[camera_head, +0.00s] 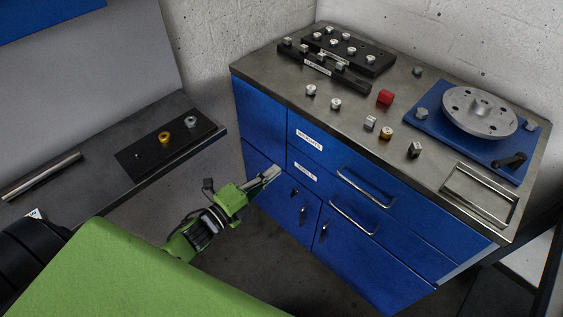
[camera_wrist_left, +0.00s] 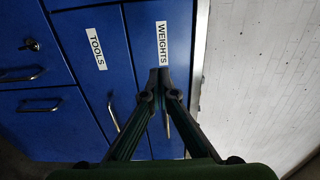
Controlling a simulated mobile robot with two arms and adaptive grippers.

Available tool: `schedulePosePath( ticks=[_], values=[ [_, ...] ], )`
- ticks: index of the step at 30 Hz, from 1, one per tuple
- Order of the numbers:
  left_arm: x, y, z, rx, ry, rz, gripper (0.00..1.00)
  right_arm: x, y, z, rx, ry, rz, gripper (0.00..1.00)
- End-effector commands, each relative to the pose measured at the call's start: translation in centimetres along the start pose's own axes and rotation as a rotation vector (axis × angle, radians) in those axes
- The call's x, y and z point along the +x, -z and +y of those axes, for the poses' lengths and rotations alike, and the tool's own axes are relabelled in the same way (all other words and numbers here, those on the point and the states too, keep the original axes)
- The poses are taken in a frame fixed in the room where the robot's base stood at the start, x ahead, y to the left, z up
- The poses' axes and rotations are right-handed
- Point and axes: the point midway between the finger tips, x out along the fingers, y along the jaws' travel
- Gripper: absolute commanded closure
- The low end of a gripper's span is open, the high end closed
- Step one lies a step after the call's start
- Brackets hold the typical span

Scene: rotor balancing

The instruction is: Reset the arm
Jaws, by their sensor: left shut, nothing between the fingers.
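My left arm comes in from the lower left in the head view, green with a dark wrist. My left gripper (camera_head: 268,175) is shut and empty, in front of the blue cabinet (camera_head: 262,125), below its metal top. In the left wrist view the left gripper's fingertips (camera_wrist_left: 158,80) meet in front of the blue drawer fronts, near the WEIGHTS label (camera_wrist_left: 162,42). The TOOLS label (camera_wrist_left: 96,48) is to its left. I cannot tell whether the fingers touch the cabinet. My right gripper is not in view.
A side bench (camera_head: 92,150) holds a black plate (camera_head: 150,157) and a metal bar (camera_head: 42,174). Drawer handles (camera_head: 365,190) stick out.

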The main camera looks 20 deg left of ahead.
Motion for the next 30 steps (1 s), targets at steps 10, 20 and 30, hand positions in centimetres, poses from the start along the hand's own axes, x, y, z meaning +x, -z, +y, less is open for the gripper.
schedulePosePath(
  ticks=[10, 20, 30],
  values=[
    [-0.8, -0.3, 1.2, -0.029, -0.023, -0.016, 1.0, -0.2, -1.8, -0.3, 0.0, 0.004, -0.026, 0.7],
    [-7.3, -1.7, 20.5, -0.523, -0.378, -0.307, 1.0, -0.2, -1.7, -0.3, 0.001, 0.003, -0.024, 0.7],
    [-23.4, 5.1, 39.6, -1.048, -0.778, -0.776, 1.0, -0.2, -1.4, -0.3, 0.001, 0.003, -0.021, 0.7]
  ],
)
